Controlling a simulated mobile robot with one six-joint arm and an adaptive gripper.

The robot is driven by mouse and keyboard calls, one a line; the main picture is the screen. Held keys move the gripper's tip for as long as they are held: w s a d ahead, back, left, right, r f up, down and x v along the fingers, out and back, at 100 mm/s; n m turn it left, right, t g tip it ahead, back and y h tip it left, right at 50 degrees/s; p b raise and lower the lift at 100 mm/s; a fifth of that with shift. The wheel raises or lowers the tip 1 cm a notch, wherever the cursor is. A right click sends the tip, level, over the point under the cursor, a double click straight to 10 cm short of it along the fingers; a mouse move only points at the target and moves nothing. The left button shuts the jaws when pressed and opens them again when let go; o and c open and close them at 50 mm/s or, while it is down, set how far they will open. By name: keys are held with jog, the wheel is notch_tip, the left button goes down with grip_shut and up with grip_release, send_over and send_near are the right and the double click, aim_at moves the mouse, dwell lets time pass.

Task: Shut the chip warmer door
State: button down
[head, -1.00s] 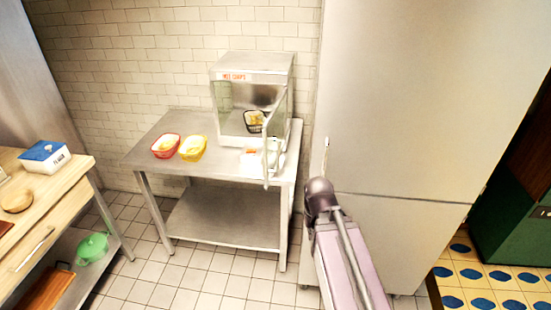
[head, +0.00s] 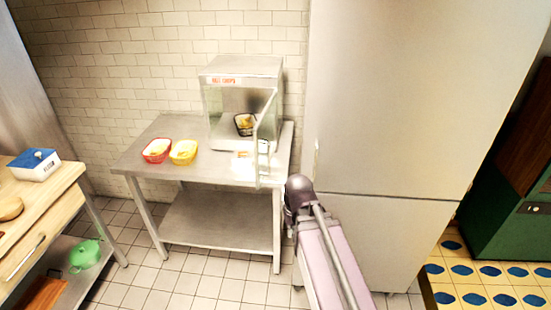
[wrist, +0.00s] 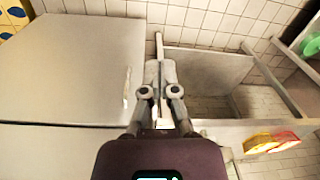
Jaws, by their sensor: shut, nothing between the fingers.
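The chip warmer (head: 240,82) is a steel and glass box with a red sign, at the back right of the steel table (head: 220,165). Its glass door (head: 265,120) stands open, swung out towards the front at the right side. A dark basket of chips (head: 244,124) is inside. In the wrist view my gripper (wrist: 158,66) is shut and empty, between the tall pale cabinet and the table. In the head view my arm's dark joint is just right of the door; the fingers are not clearly visible there. Whether they touch the door I cannot tell.
The tall pale cabinet (head: 400,100) stands close on the right. A red basket (head: 156,151) and a yellow basket (head: 184,153) sit on the table left of the warmer. A wooden counter (head: 40,205) with a blue-lidded box (head: 34,164) is at the left. The floor between is clear.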

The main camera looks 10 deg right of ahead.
jog(key=w+d+r+m+t+y+p, duration=0.2)
jog(key=w+r+m, duration=0.5)
jog(key=w+m, duration=0.4)
jog(key=w+d+r+m+t+y+p, duration=0.3)
jog(key=w+r+m+p, duration=0.4)
jog(key=w+m, duration=0.5)
jog(key=shift+w+d+r+m+y, duration=0.3)
jog(key=shift+d+r+y, duration=0.25)
jog(key=shift+y, duration=0.35)
jog(key=shift+f, duration=0.25)
jog(key=b+x, duration=0.7)
jog(key=x, duration=0.2)
jog(key=shift+a+f, duration=0.2)
jog(key=shift+f, duration=0.05)
jog(key=shift+w, duration=0.1)
